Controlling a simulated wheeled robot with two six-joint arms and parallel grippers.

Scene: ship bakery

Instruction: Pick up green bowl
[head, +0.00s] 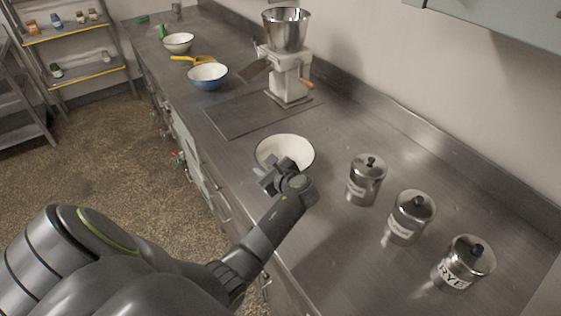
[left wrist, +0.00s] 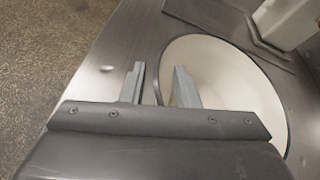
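A bowl with a white inside and a thin dark rim (head: 285,148) stands on the steel counter just beyond my left gripper (head: 272,177). Its outer wall is hidden, so I cannot tell its colour. In the left wrist view the same bowl (left wrist: 235,85) fills the right half. My left gripper (left wrist: 159,84) is open there, with a gap between its two fingers. One finger shows over the counter side of the rim and the other over the white inside. I cannot tell whether they touch the bowl. No plainly green bowl shows. My right gripper is not in view.
Three metal canisters (head: 366,180) stand to the right of the bowl. A grinder-like machine with a hopper (head: 290,75) stands behind it. A blue bowl (head: 208,77), a yellow-handled utensil (head: 190,59) and another white-lined bowl (head: 178,41) lie farther along the counter.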

